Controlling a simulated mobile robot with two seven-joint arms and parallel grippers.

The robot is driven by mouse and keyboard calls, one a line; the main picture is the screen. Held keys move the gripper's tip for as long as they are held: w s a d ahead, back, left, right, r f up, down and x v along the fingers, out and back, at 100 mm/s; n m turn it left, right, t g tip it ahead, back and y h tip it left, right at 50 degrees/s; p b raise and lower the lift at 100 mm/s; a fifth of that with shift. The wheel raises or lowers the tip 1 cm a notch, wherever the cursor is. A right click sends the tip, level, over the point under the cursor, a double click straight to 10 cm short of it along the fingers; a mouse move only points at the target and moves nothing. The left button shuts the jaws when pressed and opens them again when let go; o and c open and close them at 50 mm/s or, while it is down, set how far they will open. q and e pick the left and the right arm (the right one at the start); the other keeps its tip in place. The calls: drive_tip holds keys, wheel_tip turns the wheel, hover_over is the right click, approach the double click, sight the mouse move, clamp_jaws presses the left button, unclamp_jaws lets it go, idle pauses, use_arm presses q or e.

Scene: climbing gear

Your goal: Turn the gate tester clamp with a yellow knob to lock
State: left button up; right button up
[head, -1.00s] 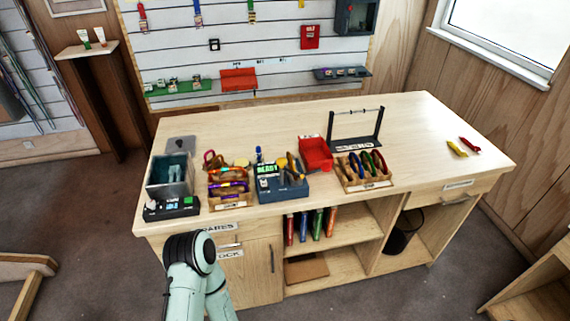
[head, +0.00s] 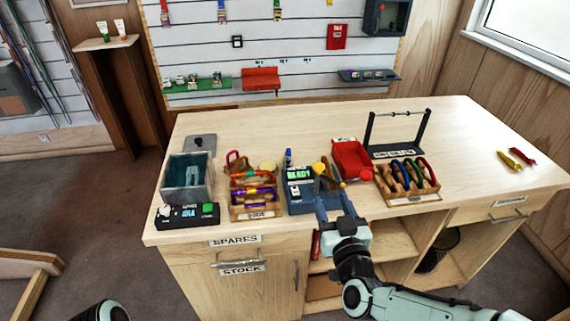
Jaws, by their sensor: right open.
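The gate tester (head: 299,201) is a blue box near the bench's front edge, with a lit display reading READY. A yellow knob (head: 319,168) stands at its right end, and a yellow-orange bar (head: 338,174) slants beside it. My right gripper (head: 335,207) is open, its fingers pointing away from me at the tester's front right. It is just in front of and below the knob, with nothing seen between the fingers. The fingers hide part of the tester's right end; contact is unclear. Part of my left arm shows at the bottom left; its gripper is out of view.
Left of the tester are a wooden tray (head: 254,213) of slings, a dark bin (head: 188,178) and a black device (head: 187,216) with a green button. Right are a red bin (head: 352,160), a carabiner rack (head: 411,198) and a black stand (head: 396,151). The bench's right part is mostly clear.

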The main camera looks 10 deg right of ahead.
sight(320, 169)
drive_tip(key=w, duration=0.4)
drive_tip(key=w+p, duration=0.1)
drive_tip(key=w, duration=0.8)
drive_tip(key=shift+w+a+r+p, duration=0.15)
drive_tip(key=shift+a+r+p, duration=0.05)
drive_tip(key=shift+r+p, duration=0.15)
clamp_jaws()
